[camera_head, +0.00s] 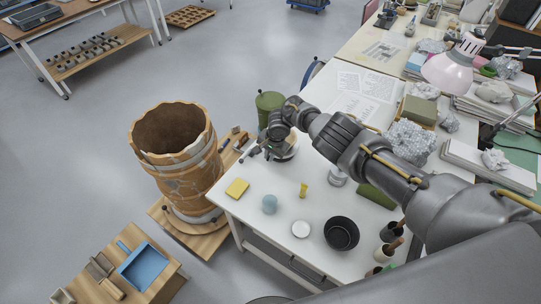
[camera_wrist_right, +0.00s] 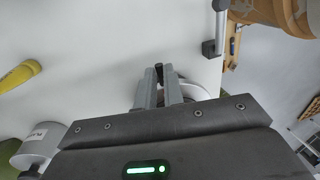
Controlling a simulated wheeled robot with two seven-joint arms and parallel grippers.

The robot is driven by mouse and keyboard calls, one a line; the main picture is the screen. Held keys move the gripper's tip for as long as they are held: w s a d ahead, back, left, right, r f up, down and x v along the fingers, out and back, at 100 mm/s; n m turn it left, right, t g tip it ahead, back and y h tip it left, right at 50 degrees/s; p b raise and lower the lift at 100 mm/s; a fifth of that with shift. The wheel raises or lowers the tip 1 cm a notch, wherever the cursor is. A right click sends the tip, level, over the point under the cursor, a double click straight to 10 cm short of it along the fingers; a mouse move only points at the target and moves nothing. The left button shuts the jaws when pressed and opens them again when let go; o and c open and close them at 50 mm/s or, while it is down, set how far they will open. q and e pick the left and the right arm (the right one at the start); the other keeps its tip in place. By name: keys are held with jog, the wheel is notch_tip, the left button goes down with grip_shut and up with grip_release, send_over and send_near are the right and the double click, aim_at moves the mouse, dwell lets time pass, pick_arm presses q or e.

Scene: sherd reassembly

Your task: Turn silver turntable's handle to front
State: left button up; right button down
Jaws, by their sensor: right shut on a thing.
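The silver turntable (camera_head: 284,153) stands near the far left edge of the white table, partly covered by my right wrist. Part of its pale round rim (camera_wrist_right: 198,92) shows behind my fingers in the right wrist view. My right gripper (camera_head: 266,148) reaches down at the turntable's left side. In the wrist view my right gripper (camera_wrist_right: 160,75) is shut on a small dark part, which appears to be the turntable's handle; the fingers hide most of it. My left gripper is not in view.
A large broken brown pot (camera_head: 178,165) stands beside the table's left edge. A green canister (camera_head: 268,103) is behind the turntable.

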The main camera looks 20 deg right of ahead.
jog(key=shift+s+f, duration=0.25)
jog(key=c, duration=1.8)
grip_release()
jog(key=o, duration=0.3)
jog(key=shift+w, duration=0.25)
jog(key=shift+r, duration=0.1)
notch_tip(320, 180, up, 10)
jog(key=s+d+p, duration=0.1)
jog(key=p, duration=0.5)
jog(key=shift+s+d+r, duration=0.25)
